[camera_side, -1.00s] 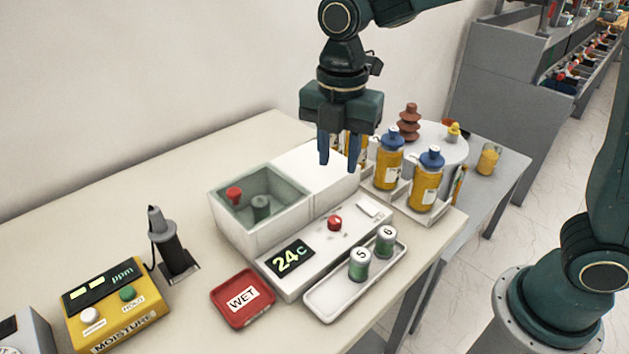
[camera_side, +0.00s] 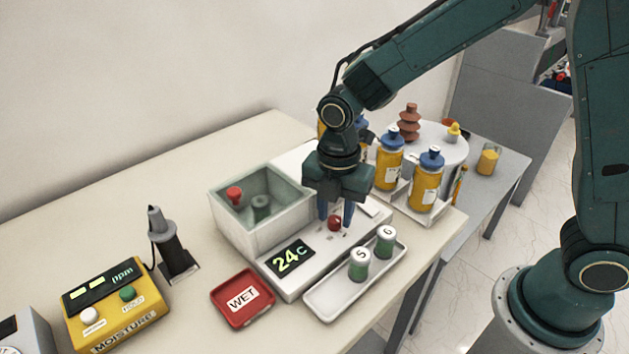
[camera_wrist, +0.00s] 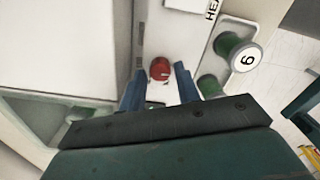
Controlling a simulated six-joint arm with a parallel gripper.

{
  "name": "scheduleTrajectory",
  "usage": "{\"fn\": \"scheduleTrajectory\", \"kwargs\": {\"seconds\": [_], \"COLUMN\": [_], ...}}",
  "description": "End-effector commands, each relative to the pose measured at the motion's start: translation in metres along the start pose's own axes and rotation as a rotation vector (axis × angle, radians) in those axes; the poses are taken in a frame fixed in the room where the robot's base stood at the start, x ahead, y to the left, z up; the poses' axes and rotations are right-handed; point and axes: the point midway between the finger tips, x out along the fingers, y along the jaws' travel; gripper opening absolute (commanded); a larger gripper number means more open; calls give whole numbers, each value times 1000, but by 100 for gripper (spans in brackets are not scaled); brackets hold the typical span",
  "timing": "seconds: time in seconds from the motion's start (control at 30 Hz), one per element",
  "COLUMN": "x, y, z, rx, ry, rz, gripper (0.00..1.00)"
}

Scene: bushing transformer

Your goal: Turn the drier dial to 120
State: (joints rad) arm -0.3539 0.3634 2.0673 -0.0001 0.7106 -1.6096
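The drier (camera_side: 285,272) is a white box with a glass-walled chamber and a sloped front panel. Its display (camera_side: 290,257) reads 24c. The red dial (camera_side: 334,223) sits on the panel, and it also shows in the wrist view (camera_wrist: 160,69) with a pale mark on it. My gripper (camera_side: 335,221) points down just over the dial, its two blue fingers apart. In the wrist view the open fingers (camera_wrist: 160,88) stand to the left and right of the dial, with nothing held. Whether the fingertips touch the dial cannot be told.
A white tray (camera_side: 320,309) with green cans 5 and 6 lies in front of the drier. A red WET tray (camera_side: 228,312) and a yellow moisture meter (camera_side: 118,310) are to the left. Yellow bottles (camera_side: 425,185) with blue caps stand at the right.

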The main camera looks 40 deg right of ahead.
Motion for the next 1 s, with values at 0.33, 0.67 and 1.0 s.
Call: {"fn": "scheduleTrajectory", "kwargs": {"seconds": [0.33,0.67,1.0], "x": [9,8,8], "y": [0,0,0], "z": [0,0,0], "rx": [0,0,40], "ry": [0,0,0], "rz": [0,0,0], "gripper": [32,0,0]}}
